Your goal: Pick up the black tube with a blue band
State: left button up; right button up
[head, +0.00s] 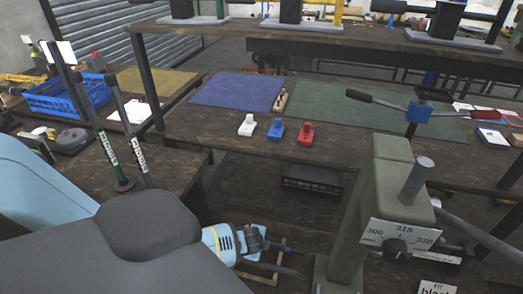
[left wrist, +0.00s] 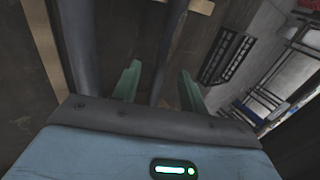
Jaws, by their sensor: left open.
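My left gripper (head: 262,243) reaches down low in the middle of the head view, beside tan wooden strips (head: 262,280). In the left wrist view its two green fingers (left wrist: 160,88) are apart. A dark tube (left wrist: 167,45) runs lengthwise into the gap between them; I cannot tell whether it touches a finger. A second dark tube (left wrist: 77,45) lies to the left, outside the fingers. No blue band shows on either tube, so I cannot tell which one is the banded tube. My right gripper is not in view.
A green press (head: 385,185) with a dial stands at the right. White (head: 247,126), blue (head: 276,131) and red (head: 305,134) pieces sit on the wooden bench. Two labelled levers (head: 105,150) and a blue crate (head: 62,100) are at the left.

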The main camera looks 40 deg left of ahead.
pick_arm(q)
grip_shut()
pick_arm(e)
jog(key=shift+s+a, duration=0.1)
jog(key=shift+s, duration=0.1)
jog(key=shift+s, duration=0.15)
